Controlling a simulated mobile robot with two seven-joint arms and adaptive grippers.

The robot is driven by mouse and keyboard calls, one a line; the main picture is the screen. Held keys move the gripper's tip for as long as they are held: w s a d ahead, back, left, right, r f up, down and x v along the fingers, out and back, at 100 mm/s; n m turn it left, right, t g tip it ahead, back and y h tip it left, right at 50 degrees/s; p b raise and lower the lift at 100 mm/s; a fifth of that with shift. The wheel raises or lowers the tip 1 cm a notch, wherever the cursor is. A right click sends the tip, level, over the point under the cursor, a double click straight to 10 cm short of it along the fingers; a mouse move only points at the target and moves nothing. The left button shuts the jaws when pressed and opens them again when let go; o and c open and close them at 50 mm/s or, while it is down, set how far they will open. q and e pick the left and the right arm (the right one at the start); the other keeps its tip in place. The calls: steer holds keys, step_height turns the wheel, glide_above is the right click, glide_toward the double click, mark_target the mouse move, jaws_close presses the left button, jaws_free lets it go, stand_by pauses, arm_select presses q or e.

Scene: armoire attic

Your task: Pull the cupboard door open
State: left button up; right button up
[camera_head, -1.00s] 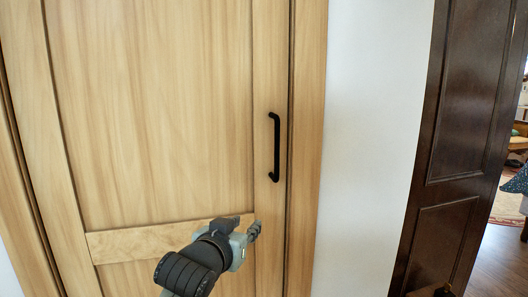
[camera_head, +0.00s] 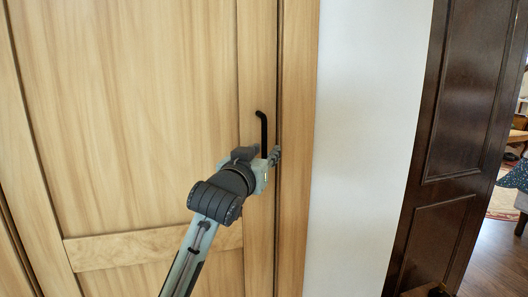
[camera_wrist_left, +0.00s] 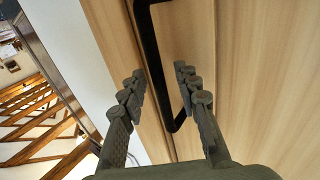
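The cupboard door (camera_head: 130,120) is light wood and looks shut. Its black bar handle (camera_head: 263,128) stands upright near the door's right edge. The handle's lower part is hidden behind my left gripper (camera_head: 262,156) in the head view. In the left wrist view the handle (camera_wrist_left: 151,55) runs between the two fingers of my left gripper (camera_wrist_left: 160,92). The fingers are apart, one on each side of the bar, and a gap shows beside it. I cannot tell whether either finger touches it. My right gripper is in neither view.
A white wall (camera_head: 365,130) stands right of the cupboard frame (camera_head: 298,130). Further right is a dark brown panelled door (camera_head: 460,130), with an opening to another room beyond it.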

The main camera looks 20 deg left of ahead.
arm_select(q)
steer(key=shift+w, duration=0.2)
steer(key=shift+c, duration=0.6)
jaws_close()
steer(key=shift+s, duration=0.1)
